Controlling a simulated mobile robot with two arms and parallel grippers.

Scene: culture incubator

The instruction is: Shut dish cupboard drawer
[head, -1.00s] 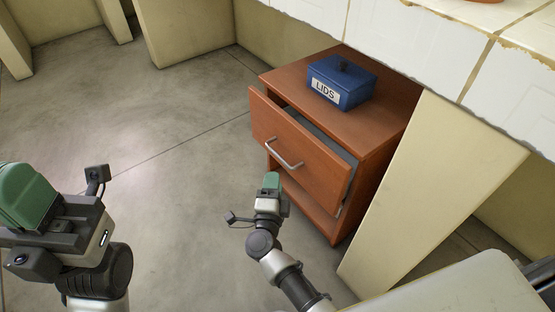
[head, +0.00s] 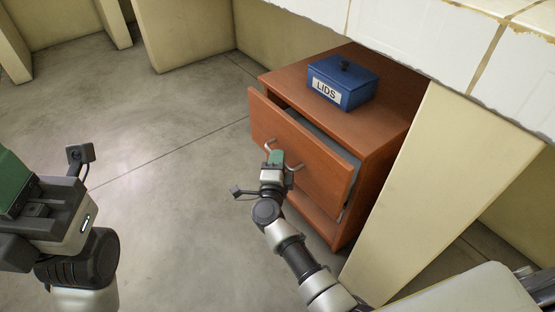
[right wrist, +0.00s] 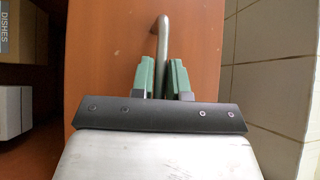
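The wooden dish cupboard (head: 378,112) stands under a tiled counter. Its top drawer (head: 312,158) is pulled part way out, with a dark gap behind its front. The drawer's metal handle (head: 269,144) is partly hidden behind my right gripper (head: 276,158). My left gripper (head: 18,185) is at the left edge, away from the cupboard, and partly out of frame.
A blue box marked LIDS (head: 343,82) sits on the cupboard top. A cream panel (head: 425,190) stands close at the cupboard's right. A blue DISHES label (right wrist: 4,30) shows in the wrist view. The floor left of the cupboard is clear.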

